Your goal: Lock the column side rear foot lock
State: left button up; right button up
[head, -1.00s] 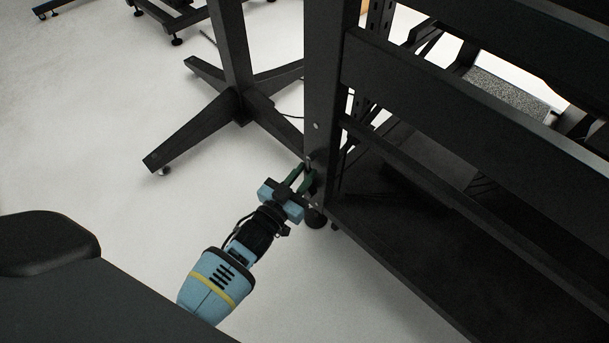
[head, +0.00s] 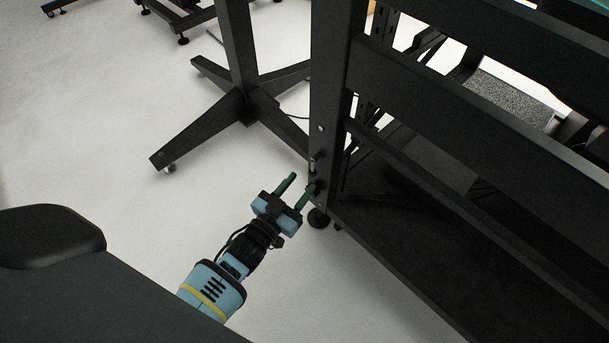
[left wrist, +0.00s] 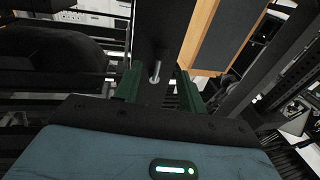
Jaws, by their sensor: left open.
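My left gripper (head: 301,181) is open and empty, with green fingers. It is just left of the lower part of a dark frame's upright post (head: 326,120). A small metal lock pin (head: 313,163) sticks out of this post near its bottom, just above the fingertips. In the left wrist view, the pin (left wrist: 155,72) shows between the two spread fingers of my left gripper (left wrist: 158,78), apart from both. A round black foot (head: 318,217) is under the post. I cannot tell from the pin whether it is locked. My right gripper is not in view.
A dark stand (head: 246,105) with splayed legs stands behind my left gripper, on a pale floor (head: 95,130). The dark frame's rails and lower shelf (head: 400,230) fill the right side. Floor to the left of the gripper is free.

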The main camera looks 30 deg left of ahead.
pick_arm(q)
jog(key=shift+s+a+f+p, duration=0.15)
jog(key=shift+s+p, duration=0.1)
jog(key=shift+s, duration=0.75)
jog(key=shift+s+a+r+p, duration=0.15)
jog(key=shift+s+p, duration=0.1)
jog(key=shift+s, duration=0.7)
jog(key=shift+f, duration=0.1)
